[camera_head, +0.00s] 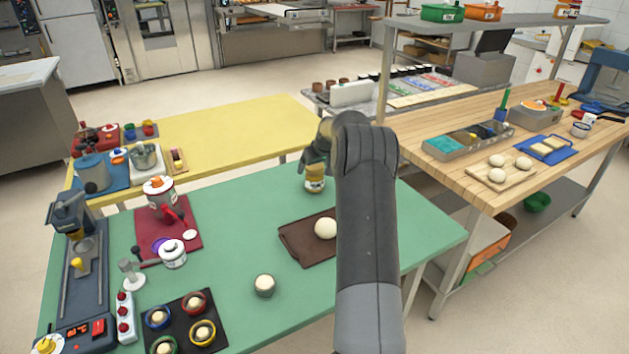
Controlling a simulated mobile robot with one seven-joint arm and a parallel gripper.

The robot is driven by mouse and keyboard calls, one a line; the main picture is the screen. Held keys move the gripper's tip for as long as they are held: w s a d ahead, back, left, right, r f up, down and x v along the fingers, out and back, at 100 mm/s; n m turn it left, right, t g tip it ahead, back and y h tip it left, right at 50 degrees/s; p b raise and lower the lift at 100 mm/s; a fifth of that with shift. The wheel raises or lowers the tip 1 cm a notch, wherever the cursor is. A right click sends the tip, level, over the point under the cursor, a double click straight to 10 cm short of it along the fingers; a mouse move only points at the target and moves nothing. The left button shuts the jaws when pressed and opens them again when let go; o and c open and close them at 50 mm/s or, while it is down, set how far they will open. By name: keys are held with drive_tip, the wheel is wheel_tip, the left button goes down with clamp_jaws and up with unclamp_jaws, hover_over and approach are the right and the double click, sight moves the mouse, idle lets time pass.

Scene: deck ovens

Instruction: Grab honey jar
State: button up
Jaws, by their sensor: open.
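The honey jar (315,184) is a small amber-yellow jar with a pale band, upright near the far edge of the green table (240,215). My gripper (315,165) points down at the top of the jar. It is open. My arm comes in from the front right and hides part of the gripper. The jar's top is covered by the gripper, and I cannot tell whether the fingers touch it.
A brown board (300,246) with a pale dough ball (325,228) lies in front of the jar. A red mat (185,245) with pots is on the left. The yellow table (235,130) behind is mostly clear.

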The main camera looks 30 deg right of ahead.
drive_tip(key=shift+w+f, duration=0.3)
drive_tip(key=shift+f, duration=0.35)
drive_tip(key=shift+c, duration=0.2)
drive_tip(key=c, duration=1.7)
drive_tip(key=shift+c, duration=0.2)
drive_tip(key=shift+r, duration=0.15)
